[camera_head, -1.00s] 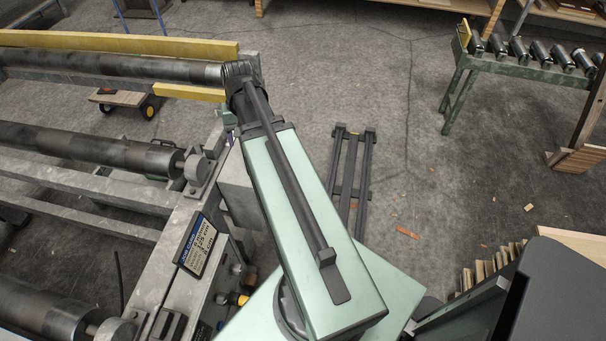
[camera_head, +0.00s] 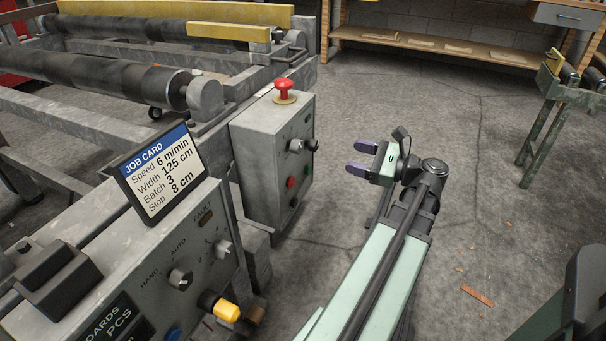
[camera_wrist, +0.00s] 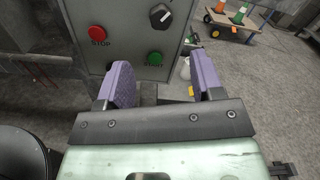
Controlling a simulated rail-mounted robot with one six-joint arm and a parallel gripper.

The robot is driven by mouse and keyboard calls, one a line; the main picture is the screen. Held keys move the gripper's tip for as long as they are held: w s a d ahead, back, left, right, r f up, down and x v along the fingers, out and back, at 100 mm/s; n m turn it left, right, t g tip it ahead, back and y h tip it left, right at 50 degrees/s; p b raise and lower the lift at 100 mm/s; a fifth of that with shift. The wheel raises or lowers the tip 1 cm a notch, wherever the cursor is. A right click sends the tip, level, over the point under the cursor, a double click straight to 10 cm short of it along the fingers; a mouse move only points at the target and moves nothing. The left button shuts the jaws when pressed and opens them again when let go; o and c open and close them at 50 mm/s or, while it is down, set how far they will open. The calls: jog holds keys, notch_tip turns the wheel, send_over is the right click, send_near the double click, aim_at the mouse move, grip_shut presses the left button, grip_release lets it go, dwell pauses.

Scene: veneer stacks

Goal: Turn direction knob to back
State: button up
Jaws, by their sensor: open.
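A grey control box (camera_head: 272,160) stands left of my gripper in the head view. Two dark knobs are on its face; the nearer-left one (camera_head: 296,145) has a light grey collar. I cannot read a direction label. In the wrist view, one black knob (camera_wrist: 160,16) with a pale pointer mark sits at the top of the panel, above and beyond my fingers. My gripper (camera_head: 361,158) is open and empty, its purple-padded fingers aimed at the box and apart from it. In the wrist view, the gap between the fingers (camera_wrist: 162,78) lies below the green button.
The box carries a red mushroom button (camera_head: 285,88), a red stop button (camera_wrist: 97,34) and a green button (camera_wrist: 155,58).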

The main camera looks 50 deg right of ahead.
aim_at(317, 146)
jog(key=x, duration=1)
jog(key=shift+w+r, duration=0.15)
jog(key=shift+w, duration=0.25)
jog(key=c, duration=0.9)
